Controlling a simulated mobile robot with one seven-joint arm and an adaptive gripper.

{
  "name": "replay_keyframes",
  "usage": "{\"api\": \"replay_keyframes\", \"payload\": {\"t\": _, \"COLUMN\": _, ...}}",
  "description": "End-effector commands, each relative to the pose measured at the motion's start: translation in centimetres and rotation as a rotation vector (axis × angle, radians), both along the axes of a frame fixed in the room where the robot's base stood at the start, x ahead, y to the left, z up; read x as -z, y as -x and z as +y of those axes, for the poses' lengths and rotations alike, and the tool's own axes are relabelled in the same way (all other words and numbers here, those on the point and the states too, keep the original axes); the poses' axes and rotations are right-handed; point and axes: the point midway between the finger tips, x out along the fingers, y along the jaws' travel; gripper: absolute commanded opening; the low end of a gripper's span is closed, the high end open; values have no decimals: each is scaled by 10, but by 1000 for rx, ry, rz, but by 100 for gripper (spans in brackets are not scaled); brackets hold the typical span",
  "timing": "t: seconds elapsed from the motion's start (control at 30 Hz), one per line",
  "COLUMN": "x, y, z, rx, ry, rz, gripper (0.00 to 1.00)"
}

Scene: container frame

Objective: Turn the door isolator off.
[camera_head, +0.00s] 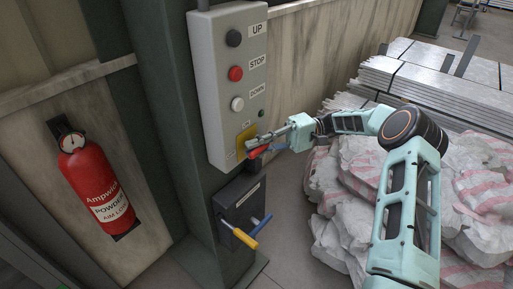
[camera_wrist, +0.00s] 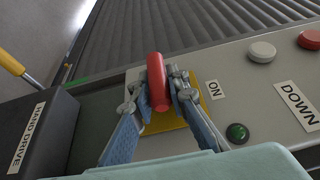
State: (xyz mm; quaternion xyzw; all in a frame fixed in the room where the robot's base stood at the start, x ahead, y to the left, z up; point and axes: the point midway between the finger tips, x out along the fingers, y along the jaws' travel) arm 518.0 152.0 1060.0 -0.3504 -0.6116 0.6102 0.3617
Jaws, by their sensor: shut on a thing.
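The door isolator is a red handle on a yellow plate (camera_head: 246,132) low on the grey control panel (camera_head: 212,100). In the wrist view the red handle (camera_wrist: 157,82) stands between my two fingers, and the yellow plate (camera_wrist: 172,122) shows beneath it. An ON label (camera_wrist: 215,89) lies just right of the plate. My gripper (camera_wrist: 157,88) is shut on the red handle, one finger on each side. In the head view my gripper (camera_head: 258,141) reaches the panel from the right and hides most of the handle.
A dark hand drive box (camera_head: 240,204) with a yellow-gripped crank (camera_head: 244,238) sits just below the panel. UP, STOP and DOWN buttons (camera_head: 236,73) are above. A red fire extinguisher (camera_head: 93,185) hangs left. White sacks (camera_head: 355,180) and stacked metal (camera_head: 440,85) lie right.

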Motion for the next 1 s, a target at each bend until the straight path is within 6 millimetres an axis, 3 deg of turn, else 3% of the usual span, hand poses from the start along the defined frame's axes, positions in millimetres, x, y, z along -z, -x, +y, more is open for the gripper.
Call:
{"api": "replay_keyframes", "payload": {"t": 0.13, "x": 0, "y": 0, "z": 0, "rx": 0, "ry": 0, "rz": 0, "gripper": 0}}
{"api": "replay_keyframes", "payload": {"t": 0.17, "x": 0, "y": 0, "z": 0, "rx": 0, "ry": 0, "rz": 0, "gripper": 16}}
{"api": "replay_keyframes", "payload": {"t": 0.33, "x": 0, "y": 0, "z": 0, "rx": 0, "ry": 1, "rz": 0, "gripper": 33}}
{"api": "replay_keyframes", "payload": {"t": 0.67, "x": 0, "y": -1, "z": -2, "rx": 0, "ry": 0, "rz": -1, "gripper": 33}}
{"api": "replay_keyframes", "payload": {"t": 1.0, "x": 1, "y": -21, "z": -36, "rx": 3, "ry": -1, "rz": -2, "gripper": 33}}
